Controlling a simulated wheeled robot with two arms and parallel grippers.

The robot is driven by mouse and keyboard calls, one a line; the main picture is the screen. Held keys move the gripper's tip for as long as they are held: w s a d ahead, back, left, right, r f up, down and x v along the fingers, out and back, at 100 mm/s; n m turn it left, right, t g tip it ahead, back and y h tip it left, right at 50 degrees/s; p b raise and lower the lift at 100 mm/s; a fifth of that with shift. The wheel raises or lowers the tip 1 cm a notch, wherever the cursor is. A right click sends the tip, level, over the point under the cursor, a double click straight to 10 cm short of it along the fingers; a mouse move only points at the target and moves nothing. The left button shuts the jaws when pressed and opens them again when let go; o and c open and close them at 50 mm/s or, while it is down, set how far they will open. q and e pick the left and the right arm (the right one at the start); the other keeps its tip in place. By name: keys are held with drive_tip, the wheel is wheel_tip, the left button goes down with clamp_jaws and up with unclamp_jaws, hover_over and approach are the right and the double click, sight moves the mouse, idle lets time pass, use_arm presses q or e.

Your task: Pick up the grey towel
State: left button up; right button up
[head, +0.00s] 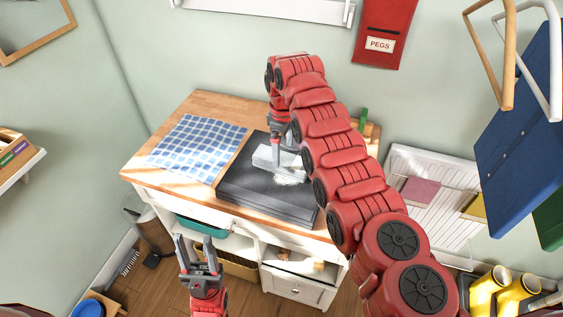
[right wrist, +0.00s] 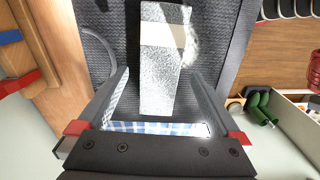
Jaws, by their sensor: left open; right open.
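A light grey, fleecy oblong with a pale beige band, which looks like the grey towel (head: 287,160), lies on a dark grey textured mat (head: 250,200) on the wooden table. The towel also shows in the right wrist view (right wrist: 157,85), lying lengthwise between the fingers. My right gripper (head: 277,150) points down over the towel, open; the wrist view shows clear gaps between the towel and both fingers. Whether the fingertips touch the mat cannot be told. My left gripper (head: 199,250) is open and empty, low in front of the table.
A blue checked cloth (head: 196,145) lies on the table left of the mat. Green items (head: 364,118) stand at the table's back right. A white slatted rack (head: 440,185) is to the right.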

sight(283, 158)
drive_tip(key=shift+f+p, duration=0.5)
drive_tip(key=shift+f, duration=0.05)
wheel_tip(283, 158, down, 4)
drive_tip(key=shift+s+r+p, duration=0.1)
drive_tip(key=shift+r+p, duration=0.15)
drive_tip(key=shift+p, duration=0.65)
drive_tip(key=shift+f, duration=0.35)
drive_tip(key=c, duration=1.4)
drive_tip(key=shift+r, duration=0.2)
